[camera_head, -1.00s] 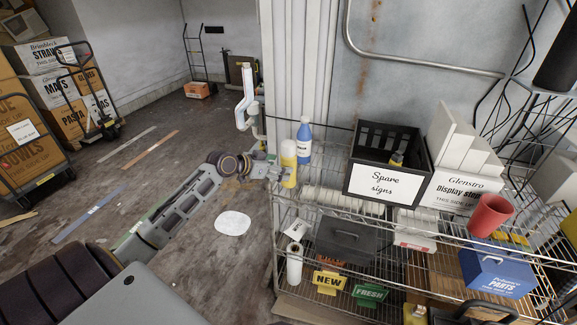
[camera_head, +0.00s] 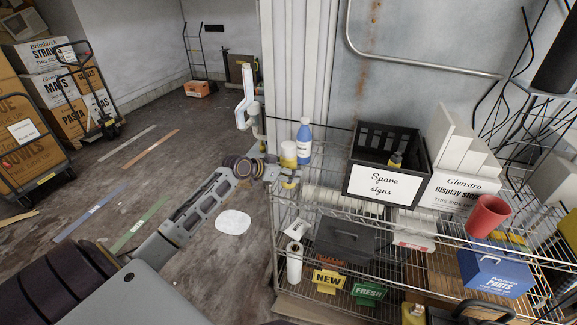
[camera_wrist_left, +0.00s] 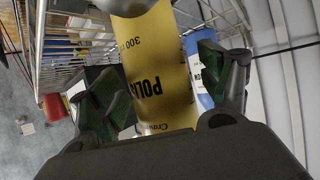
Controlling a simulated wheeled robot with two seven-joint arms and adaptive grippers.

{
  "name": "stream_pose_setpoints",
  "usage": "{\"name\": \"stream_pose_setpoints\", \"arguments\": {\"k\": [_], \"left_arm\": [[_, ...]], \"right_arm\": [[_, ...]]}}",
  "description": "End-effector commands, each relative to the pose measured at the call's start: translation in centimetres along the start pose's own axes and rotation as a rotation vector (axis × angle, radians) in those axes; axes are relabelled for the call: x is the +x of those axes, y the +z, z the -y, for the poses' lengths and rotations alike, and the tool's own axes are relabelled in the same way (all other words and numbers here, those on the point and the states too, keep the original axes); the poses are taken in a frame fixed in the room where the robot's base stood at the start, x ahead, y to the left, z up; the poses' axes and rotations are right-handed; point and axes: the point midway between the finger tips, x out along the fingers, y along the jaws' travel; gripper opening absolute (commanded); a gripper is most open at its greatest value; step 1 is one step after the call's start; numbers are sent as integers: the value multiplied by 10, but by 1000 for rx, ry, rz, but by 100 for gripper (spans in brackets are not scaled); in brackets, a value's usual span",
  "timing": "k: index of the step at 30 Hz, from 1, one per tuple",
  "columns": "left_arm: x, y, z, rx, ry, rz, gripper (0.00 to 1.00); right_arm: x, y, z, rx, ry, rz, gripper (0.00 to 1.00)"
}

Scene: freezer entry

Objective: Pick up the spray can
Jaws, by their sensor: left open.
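The yellow spray can (camera_head: 288,150), with a pale top, stands upright on the left end of the wire shelf's top level. In the left wrist view the can (camera_wrist_left: 160,65), lettered "POLI…", fills the space between the fingers. In the left wrist view my left gripper (camera_wrist_left: 162,88) is open, one green-padded finger on each side of the can. I cannot tell whether either finger touches it. My right gripper is not in view.
A blue bottle (camera_head: 304,140) stands close behind the can, near one finger in the left wrist view. A black crate (camera_head: 415,178) with a "Spare signs" card is to the right on the wire shelf (camera_head: 335,207). The floor (camera_head: 185,265) left of the shelf is largely clear.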

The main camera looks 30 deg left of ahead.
Motion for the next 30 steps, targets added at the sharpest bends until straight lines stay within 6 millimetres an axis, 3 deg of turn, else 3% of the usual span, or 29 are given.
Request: {"name": "stream_pose_setpoints", "arguments": {"k": [17,30], "left_arm": [[4,0,0,0,0,0,78],[4,0,0,0,0,0,23]], "right_arm": [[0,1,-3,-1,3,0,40],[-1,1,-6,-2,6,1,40]]}}
